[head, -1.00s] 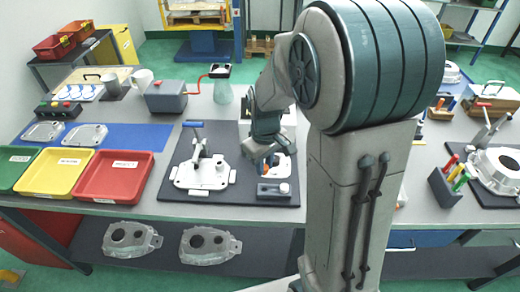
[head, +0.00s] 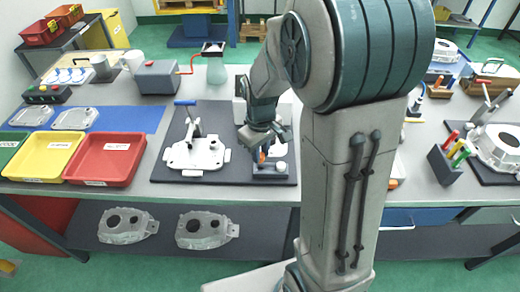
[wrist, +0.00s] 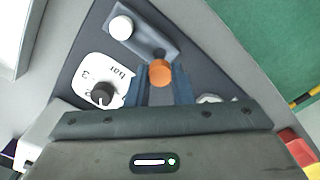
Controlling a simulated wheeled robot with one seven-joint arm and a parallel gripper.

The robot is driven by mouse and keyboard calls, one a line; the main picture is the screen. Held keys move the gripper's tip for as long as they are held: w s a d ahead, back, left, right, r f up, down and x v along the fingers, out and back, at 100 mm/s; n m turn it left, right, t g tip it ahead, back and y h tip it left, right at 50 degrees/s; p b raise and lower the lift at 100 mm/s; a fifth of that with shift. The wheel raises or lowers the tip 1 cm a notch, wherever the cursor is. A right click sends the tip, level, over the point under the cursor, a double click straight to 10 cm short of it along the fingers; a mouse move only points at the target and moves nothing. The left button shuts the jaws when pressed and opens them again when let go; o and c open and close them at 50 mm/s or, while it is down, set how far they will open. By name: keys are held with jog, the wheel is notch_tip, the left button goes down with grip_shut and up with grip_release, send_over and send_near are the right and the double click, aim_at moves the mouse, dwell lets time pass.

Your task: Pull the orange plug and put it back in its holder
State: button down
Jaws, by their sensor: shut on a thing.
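My gripper (head: 263,148) is shut on the orange plug (wrist: 160,72), which shows between the two fingers in the wrist view. The plug also shows below the gripper in the head view (head: 262,157). The holder (head: 270,174) is a small grey block near the front edge of the dark mat. A white plug (wrist: 121,27) stands at one end of the holder (wrist: 146,35). A dark, empty-looking hole shows at the other end, just past the orange plug. The orange plug is at or above this end; I cannot tell whether it touches.
A white panel marked "bar" with a black knob (wrist: 101,93) lies beside the fingers. A casting (head: 195,154) with a blue-handled clamp (head: 186,103) stands left of the holder. Red (head: 106,159) and yellow (head: 42,156) trays are further left.

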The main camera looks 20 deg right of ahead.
jog(key=shift+f+b, duration=0.4)
jog(key=shift+f, duration=0.5)
jog(key=shift+f, duration=0.15)
dwell(1.1)
jog(key=shift+f+b, duration=0.3)
jog(key=shift+b, duration=0.2)
jog(key=shift+f+b, duration=0.6)
jog(key=shift+f, duration=0.15)
jog(key=c, duration=1.2)
grip_release()
notch_tip(320, 180, up, 14)
jog(key=shift+f, duration=0.1)
